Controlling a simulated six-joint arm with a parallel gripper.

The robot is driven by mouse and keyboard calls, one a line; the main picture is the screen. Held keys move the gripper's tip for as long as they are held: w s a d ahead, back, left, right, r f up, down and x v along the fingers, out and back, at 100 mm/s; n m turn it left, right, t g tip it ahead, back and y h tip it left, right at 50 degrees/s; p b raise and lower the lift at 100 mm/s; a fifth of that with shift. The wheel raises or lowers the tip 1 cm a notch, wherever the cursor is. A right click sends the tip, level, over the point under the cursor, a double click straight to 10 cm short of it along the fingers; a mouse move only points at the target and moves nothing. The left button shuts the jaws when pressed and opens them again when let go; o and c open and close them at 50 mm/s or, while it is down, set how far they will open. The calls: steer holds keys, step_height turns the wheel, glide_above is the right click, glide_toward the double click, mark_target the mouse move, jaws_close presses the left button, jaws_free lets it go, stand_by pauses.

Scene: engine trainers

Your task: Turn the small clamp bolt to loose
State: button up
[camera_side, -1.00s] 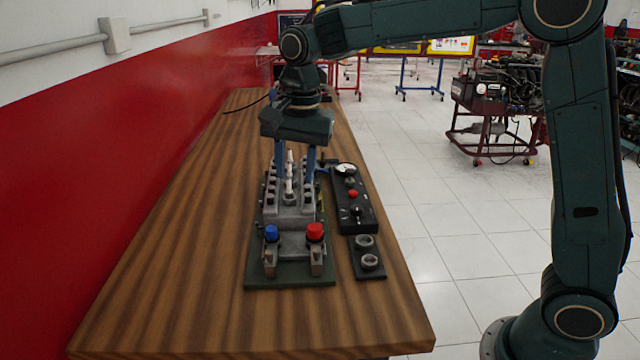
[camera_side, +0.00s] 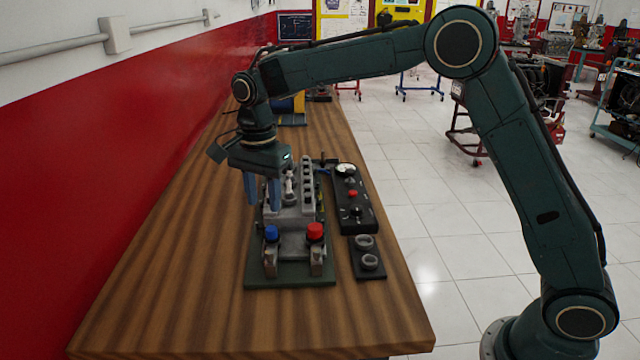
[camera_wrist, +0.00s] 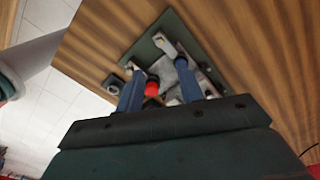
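The engine trainer (camera_side: 307,216) is a grey block on a dark green plate. At its near edge stand a smaller blue cap (camera_side: 271,232) and a larger red cap (camera_side: 315,231), each over a grey bracket. I cannot tell for sure which part is the small clamp bolt; no bolt is labelled. My gripper (camera_side: 263,205) points down over the block's left side, fingers apart with nothing seen between them, above and behind the blue cap. In the wrist view my gripper (camera_wrist: 159,72) is also spread; the red cap (camera_wrist: 151,88) shows between the fingers, and the blue cap is not visible.
A black panel (camera_side: 355,208) with a gauge and red button lies right of the trainer. A small dark plate with two grey rings (camera_side: 368,262) lies nearer. A blue and yellow object (camera_side: 292,106) stands farther back. The wooden table (camera_side: 180,250) is clear at left and front.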

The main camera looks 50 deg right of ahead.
mark_target(269, 252)
step_height(269, 252, down, 13)
steer(key=shift+r, duration=0.15)
stand_by(0.4)
jaws_close()
